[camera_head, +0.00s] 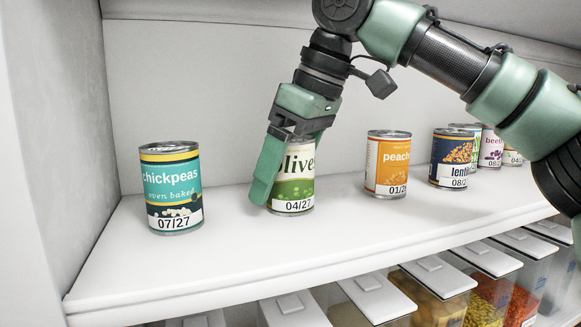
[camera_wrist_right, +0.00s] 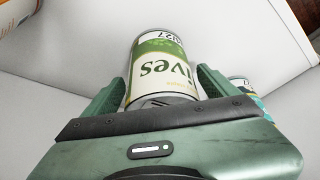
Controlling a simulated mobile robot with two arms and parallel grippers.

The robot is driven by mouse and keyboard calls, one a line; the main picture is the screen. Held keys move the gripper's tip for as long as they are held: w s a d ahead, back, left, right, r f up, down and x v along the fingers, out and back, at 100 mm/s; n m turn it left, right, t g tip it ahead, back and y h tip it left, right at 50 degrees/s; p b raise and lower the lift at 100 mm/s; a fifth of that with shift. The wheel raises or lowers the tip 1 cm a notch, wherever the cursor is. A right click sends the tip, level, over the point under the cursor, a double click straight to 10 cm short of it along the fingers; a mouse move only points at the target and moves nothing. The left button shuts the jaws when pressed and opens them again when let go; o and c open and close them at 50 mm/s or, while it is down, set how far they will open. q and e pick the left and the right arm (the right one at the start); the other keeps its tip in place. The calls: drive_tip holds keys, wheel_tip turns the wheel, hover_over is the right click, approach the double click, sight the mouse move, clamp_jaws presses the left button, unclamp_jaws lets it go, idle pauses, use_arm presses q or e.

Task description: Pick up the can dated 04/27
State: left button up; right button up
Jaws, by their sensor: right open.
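The can dated 04/27 (camera_head: 293,190) is a green and white olives can standing on the white shelf in the head view. My right gripper (camera_head: 284,170) reaches down over it from above, with one finger in front of its left side. In the right wrist view, the olives can (camera_wrist_right: 162,70) sits between the two open fingers of the right gripper (camera_wrist_right: 160,88), with a small gap visible near the fingers. The gripper hides part of the can's top and left side. My left gripper is not in view.
A teal chickpeas can (camera_head: 172,190) dated 07/27 stands to the left. An orange peach can (camera_head: 387,165) dated 01/28 stands to the right, with a lentils can (camera_head: 453,158) and several others beyond. Clear lidded bins (camera_head: 435,290) sit below the shelf.

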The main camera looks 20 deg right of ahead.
drive_tip(key=shift+d, duration=0.1)
drive_tip(key=shift+s, duration=0.1)
drive_tip(key=c, duration=0.4)
drive_tip(key=shift+a, duration=0.25)
drive_tip(key=c, duration=1.5)
drive_tip(key=shift+o, duration=0.2)
drive_tip(key=shift+d, duration=0.1)
drive_tip(key=shift+r, duration=0.2)
